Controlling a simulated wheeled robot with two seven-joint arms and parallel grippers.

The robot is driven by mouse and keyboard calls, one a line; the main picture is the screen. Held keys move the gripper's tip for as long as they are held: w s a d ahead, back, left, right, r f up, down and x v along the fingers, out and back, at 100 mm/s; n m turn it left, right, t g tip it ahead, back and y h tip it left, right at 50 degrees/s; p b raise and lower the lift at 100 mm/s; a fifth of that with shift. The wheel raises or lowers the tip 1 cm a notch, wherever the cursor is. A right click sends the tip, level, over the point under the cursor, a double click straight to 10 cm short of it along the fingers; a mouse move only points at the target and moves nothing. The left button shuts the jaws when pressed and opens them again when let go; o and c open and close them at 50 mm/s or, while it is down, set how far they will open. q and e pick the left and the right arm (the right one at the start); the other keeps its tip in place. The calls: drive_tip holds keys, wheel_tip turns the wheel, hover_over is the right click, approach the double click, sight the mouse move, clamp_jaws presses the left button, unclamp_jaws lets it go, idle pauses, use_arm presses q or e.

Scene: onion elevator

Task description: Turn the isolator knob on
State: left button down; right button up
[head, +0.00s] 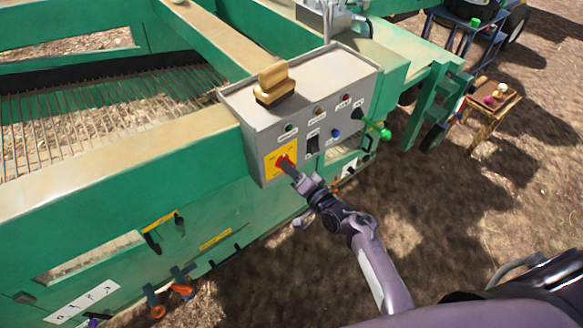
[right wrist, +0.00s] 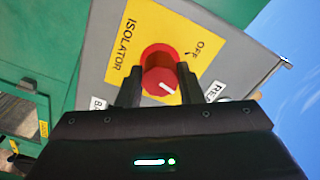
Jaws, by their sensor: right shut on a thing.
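The isolator knob is red and round on a yellow plate (head: 272,158), low on the left of the grey control box's front. In the head view the knob (head: 284,163) is partly hidden by my right gripper (head: 290,169). In the right wrist view the knob (right wrist: 159,72) sits between the two dark fingers of my right gripper (right wrist: 159,88), which is shut on it. A white mark on the knob slants toward the lower right. "OFF" shows on the plate at the knob's upper right and "ISOLATOR" to its left; no "ON" label is readable. My left gripper is not in view.
The control box (head: 235,110) carries other switches, a black rocker (head: 313,144), a blue button (head: 336,134) and a green-tipped lever (head: 384,133). A wooden-handled brush (head: 274,83) lies on top. Green machine frame surrounds it. A small wooden table (head: 492,110) stands right on open dirt ground.

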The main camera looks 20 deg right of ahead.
drive_tip(key=m+p, duration=0.1)
drive_tip(key=m, duration=0.4)
drive_tip(key=shift+m+p, duration=0.35)
drive_tip(key=shift+m, duration=0.05)
idle(0.4)
drive_tip(key=o, duration=1)
drive_tip(key=shift+c, duration=0.2)
drive_tip(key=shift+s+d, duration=0.1)
drive_tip(key=shift+s, duration=0.05)
drive_tip(key=v, duration=0.7)
drive_tip(key=shift+s+b, duration=0.25)
drive_tip(key=shift+b, duration=0.15)
drive_tip(key=shift+d, duration=0.1)
